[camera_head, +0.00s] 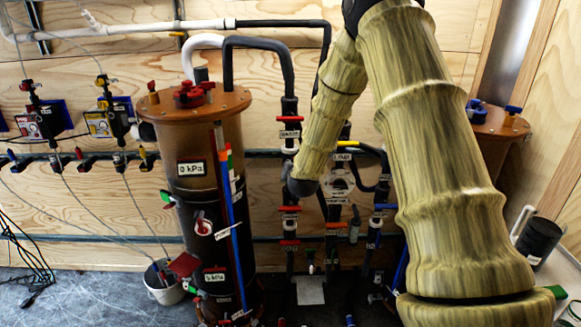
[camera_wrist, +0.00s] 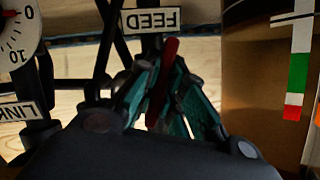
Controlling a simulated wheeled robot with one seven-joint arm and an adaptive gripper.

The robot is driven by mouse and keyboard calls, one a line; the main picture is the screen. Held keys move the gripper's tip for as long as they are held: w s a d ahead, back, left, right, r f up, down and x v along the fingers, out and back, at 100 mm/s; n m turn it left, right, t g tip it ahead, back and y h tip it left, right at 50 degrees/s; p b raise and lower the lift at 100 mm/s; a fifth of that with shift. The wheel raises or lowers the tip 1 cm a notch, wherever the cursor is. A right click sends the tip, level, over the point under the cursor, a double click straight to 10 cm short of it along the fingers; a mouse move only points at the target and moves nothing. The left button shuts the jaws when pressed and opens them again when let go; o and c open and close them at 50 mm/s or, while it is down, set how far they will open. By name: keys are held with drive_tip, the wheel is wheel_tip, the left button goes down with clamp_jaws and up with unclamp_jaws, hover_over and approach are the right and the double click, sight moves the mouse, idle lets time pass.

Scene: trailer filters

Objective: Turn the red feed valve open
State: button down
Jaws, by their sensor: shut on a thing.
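In the wrist view, the red handle of the feed valve (camera_wrist: 168,62) stands as a narrow bar just below an upside-down FEED label (camera_wrist: 151,20). My gripper (camera_wrist: 163,85) has its green-lined fingers on both sides of this handle and is shut on it. In the head view, my arm reaches down to the pipes right of the brown filter tank (camera_head: 190,130). Its dark end covers the pipe there, and the fingers and held handle cannot be made out.
Other red handles sit close by on the pipes, one above (camera_head: 290,119) and one below (camera_head: 289,208) my arm's end. A dial gauge (camera_wrist: 18,40) and a LINK label (camera_wrist: 17,112) are at the left of the wrist view. A striped strip (camera_wrist: 298,65) is at its right.

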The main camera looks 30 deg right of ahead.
drive_tip(key=shift+f+n+g+h+p, duration=0.15)
drive_tip(key=shift+n+g+h+p, duration=0.2)
drive_tip(key=shift+n+g+h, duration=0.7)
drive_tip(key=shift+s+n+t, duration=0.1)
drive_tip(key=shift+n+t, duration=0.25)
drive_tip(key=c, duration=1.5)
unclamp_jaws()
drive_tip(key=v, duration=1.2)
drive_tip(key=shift+d, duration=0.15)
